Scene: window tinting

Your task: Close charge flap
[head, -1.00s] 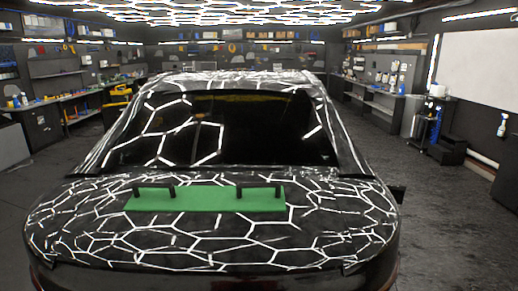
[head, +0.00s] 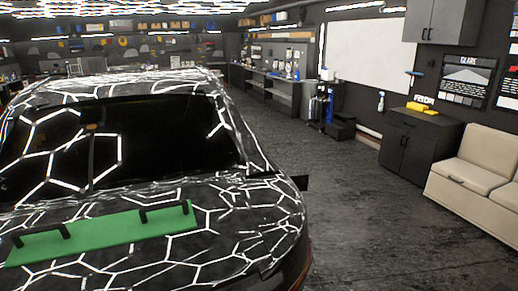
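A black car (head: 250,215) with a glossy body reflecting hexagonal lights fills the left half of the head view. Its large dark window glass (head: 160,135) faces me. A green board with two black handles (head: 110,236) lies on the sloping panel below the glass. I cannot make out a charge flap on the visible surfaces, and the car's far sides are hidden. Neither of my grippers shows in the head view.
The grey floor (head: 345,205) right of the car is open. A dark cabinet with yellow items on top (head: 415,142), a beige sofa (head: 480,175) and a black bin (head: 341,127) stand along the right wall. A whiteboard (head: 368,75) hangs there.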

